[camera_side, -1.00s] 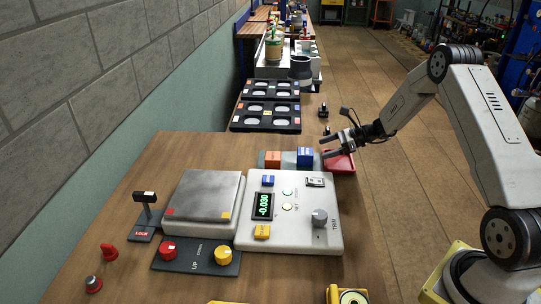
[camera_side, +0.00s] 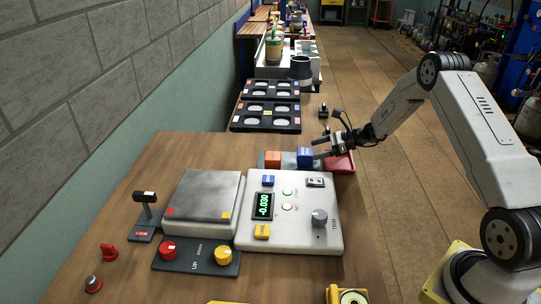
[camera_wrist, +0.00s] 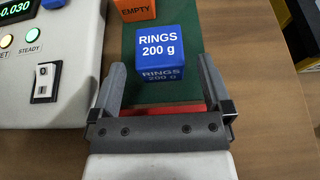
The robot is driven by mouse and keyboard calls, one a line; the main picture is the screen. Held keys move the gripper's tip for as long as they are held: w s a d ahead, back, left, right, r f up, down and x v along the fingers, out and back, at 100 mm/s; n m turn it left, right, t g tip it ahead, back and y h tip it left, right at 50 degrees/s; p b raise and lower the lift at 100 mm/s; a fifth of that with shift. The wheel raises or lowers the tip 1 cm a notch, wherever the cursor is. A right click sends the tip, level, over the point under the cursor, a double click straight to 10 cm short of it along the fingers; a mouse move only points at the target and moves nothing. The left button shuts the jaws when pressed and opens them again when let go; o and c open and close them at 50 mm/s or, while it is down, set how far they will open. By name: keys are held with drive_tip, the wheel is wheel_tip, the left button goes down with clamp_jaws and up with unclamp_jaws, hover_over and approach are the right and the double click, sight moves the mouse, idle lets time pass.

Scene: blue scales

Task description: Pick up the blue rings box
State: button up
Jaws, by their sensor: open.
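The blue rings box (camera_wrist: 162,50), a cube marked "RINGS 200 g", sits on a green mat (camera_wrist: 122,62) in the wrist view. In the side view the blue rings box (camera_side: 305,155) stands behind the scale's control panel, right of an orange box. My gripper (camera_wrist: 162,72) is open, with one finger on either side of the near part of the box in the wrist view. In the side view my gripper (camera_side: 322,148) is at the right side of the box. I cannot tell whether the fingers touch it.
The orange box (camera_side: 273,158) marked "EMPTY" (camera_wrist: 134,8) stands beyond the rings box. A red tray (camera_side: 341,163) lies to the right, partly under my gripper. The white control panel (camera_side: 288,232) and the metal weighing plate (camera_side: 203,194) are in front and left.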

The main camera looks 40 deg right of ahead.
sight(307, 151)
drive_tip(key=shift+x, duration=2.3)
clamp_jaws()
drive_tip(key=shift+r, duration=0.15)
drive_tip(key=shift+r, duration=0.8)
drive_tip(key=s+a+r, duration=0.3)
drive_tip(key=s+r, duration=0.8)
drive_tip(key=s, duration=0.2)
drive_tip(key=shift+s, duration=0.4)
